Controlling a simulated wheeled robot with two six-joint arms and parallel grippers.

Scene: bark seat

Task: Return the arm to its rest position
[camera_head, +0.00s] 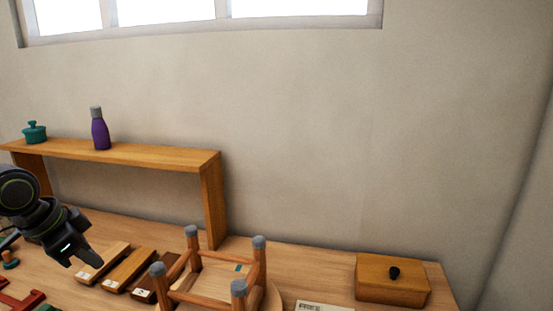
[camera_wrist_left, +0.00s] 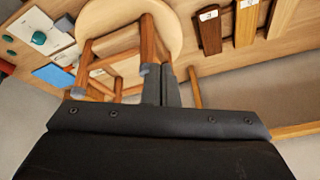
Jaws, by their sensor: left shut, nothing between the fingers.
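My left gripper (camera_head: 88,259) comes in from the left in the head view, pointing down and right above the table. It is shut and empty. In the left wrist view its closed fingers (camera_wrist_left: 161,84) show in the middle, in front of an upturned wooden stool. The stool (camera_head: 190,265) stands upside down on the table, its grey-tipped legs pointing up and its round seat below. It also shows in the left wrist view (camera_wrist_left: 112,18). In the head view the gripper is left of the stool. My right gripper is in neither view.
Numbered wooden blocks (camera_head: 130,267) lie between gripper and stool. A wooden shelf (camera_head: 150,155) carries a purple bottle (camera_head: 100,132) and a teal pot (camera_head: 35,133). A wooden box (camera_head: 392,281) stands at right, near a white card (camera_head: 322,306). A red piece (camera_head: 22,302) lies at lower left.

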